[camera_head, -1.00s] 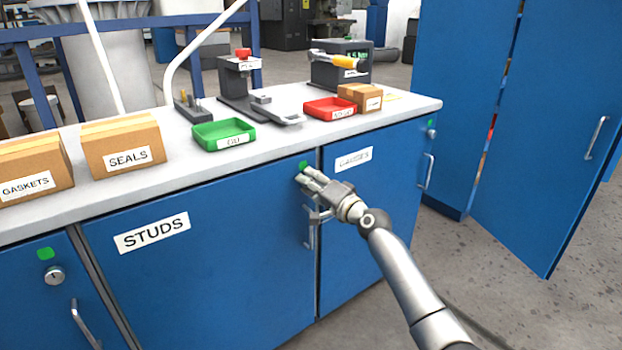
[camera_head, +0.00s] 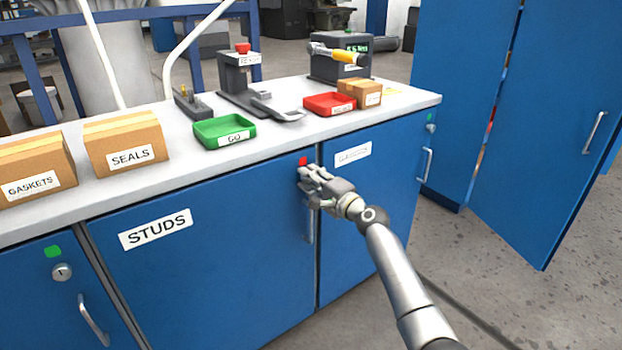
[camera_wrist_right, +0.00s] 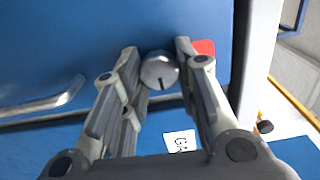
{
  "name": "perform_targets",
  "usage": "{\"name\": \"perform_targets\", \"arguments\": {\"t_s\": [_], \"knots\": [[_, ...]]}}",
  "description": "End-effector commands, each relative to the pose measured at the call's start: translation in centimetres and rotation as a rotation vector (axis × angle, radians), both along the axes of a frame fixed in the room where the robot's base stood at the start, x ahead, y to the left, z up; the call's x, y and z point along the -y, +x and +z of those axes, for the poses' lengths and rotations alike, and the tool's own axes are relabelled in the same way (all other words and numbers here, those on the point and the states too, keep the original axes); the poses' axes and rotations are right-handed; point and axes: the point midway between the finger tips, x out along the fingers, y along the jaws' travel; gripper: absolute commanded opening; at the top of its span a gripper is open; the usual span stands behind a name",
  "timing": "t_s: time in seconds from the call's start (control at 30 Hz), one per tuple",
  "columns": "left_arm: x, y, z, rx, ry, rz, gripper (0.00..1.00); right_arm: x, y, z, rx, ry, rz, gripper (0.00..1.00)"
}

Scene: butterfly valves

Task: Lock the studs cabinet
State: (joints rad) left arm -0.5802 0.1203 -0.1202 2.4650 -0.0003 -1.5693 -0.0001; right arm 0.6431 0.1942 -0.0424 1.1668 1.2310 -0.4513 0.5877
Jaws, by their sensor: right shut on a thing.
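The studs cabinet door (camera_head: 200,270) is blue and closed, with a STUDS label (camera_head: 156,229). Its indicator (camera_head: 303,161) at the top right corner is red; it also shows in the wrist view (camera_wrist_right: 205,48). My right gripper (camera_head: 305,178) is at the lock just below the indicator. In the wrist view the round silver lock knob (camera_wrist_right: 160,70) with a dark slot sits between my right fingers, which are shut on it. In the head view the fingers hide this knob. The door's handle (camera_head: 309,225) hangs below the gripper, partly covered. My left gripper is not in view.
The gauges cabinet (camera_head: 370,200) to the right and another cabinet at the left each have a green indicator (camera_head: 53,251). The counter above holds boxes, a green tray (camera_head: 224,131) and a red tray (camera_head: 329,103). A tall blue cabinet (camera_head: 540,150) stands at right.

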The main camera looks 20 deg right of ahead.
Motion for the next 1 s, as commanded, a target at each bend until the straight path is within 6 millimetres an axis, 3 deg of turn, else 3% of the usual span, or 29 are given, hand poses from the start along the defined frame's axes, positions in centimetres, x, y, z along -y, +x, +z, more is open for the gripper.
{"name": "perform_targets", "arguments": {"t_s": [0.23,0.27,0.43,0.77,1.0], "knots": [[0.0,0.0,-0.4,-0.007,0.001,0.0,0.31,0.0,0.0,-0.1,-0.002,0.002,-0.001,0.04],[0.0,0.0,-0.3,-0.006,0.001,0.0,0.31,0.0,0.0,-0.1,-0.002,0.002,-0.001,0.29],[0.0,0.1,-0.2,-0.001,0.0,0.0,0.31,0.0,0.0,-0.1,-0.001,0.001,-0.001,0.5],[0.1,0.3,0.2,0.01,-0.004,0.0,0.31,0.1,-0.1,0.0,0.0,0.0,0.0,0.5],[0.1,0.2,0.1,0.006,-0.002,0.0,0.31,0.7,-1.8,-0.1,0.001,-0.002,-0.001,0.5]]}}
